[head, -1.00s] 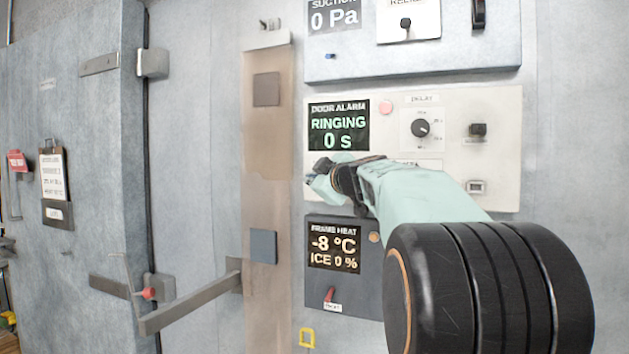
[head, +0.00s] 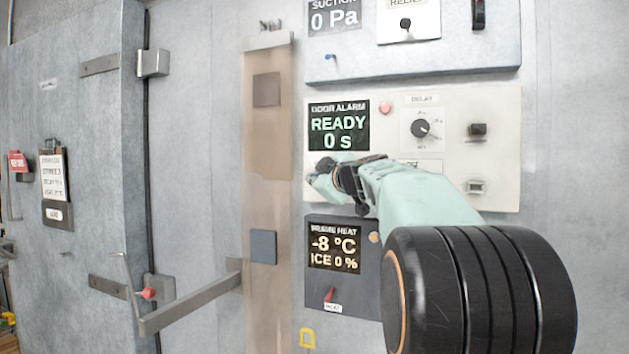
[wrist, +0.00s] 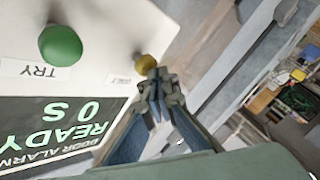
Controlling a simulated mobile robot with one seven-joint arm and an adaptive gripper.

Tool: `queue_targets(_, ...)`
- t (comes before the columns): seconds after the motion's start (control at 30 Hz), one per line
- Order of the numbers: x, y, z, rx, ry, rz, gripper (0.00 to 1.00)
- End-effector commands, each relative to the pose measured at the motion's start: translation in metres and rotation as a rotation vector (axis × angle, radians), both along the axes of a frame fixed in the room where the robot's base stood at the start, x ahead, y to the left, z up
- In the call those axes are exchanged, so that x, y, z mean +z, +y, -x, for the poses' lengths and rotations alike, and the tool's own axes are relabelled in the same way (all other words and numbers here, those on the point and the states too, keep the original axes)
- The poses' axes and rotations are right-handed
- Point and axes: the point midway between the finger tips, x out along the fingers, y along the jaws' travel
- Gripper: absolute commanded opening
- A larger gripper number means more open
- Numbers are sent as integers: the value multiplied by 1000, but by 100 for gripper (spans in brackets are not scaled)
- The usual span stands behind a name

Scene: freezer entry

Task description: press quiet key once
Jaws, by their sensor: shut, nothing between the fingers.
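The door alarm panel (head: 500,110) is white, with a black display (head: 338,126) reading READY, 0 s. In the wrist view a small yellow key (wrist: 146,63) sits by a small label, hard to read, perhaps QUIET. A larger green key (wrist: 60,45) beside it is labelled TRY. My gripper (wrist: 158,84) is shut and empty, its tips right beside the yellow key; I cannot tell whether they touch it. In the head view my gripper (head: 322,181) is in front of the panel's lower left and hides both keys.
The panel also has a pink lamp (head: 385,108), a delay knob (head: 420,128) and a black switch (head: 478,130). The frame heat box (head: 345,290) is just below my gripper. A door lever (head: 190,302) sticks out at lower left.

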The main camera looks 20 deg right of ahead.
Motion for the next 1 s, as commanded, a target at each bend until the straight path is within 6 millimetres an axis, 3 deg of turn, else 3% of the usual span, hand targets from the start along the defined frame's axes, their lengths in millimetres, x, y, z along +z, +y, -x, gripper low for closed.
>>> queue_targets(1.0, -2, 18, 18, 0, 0, 2, 0)
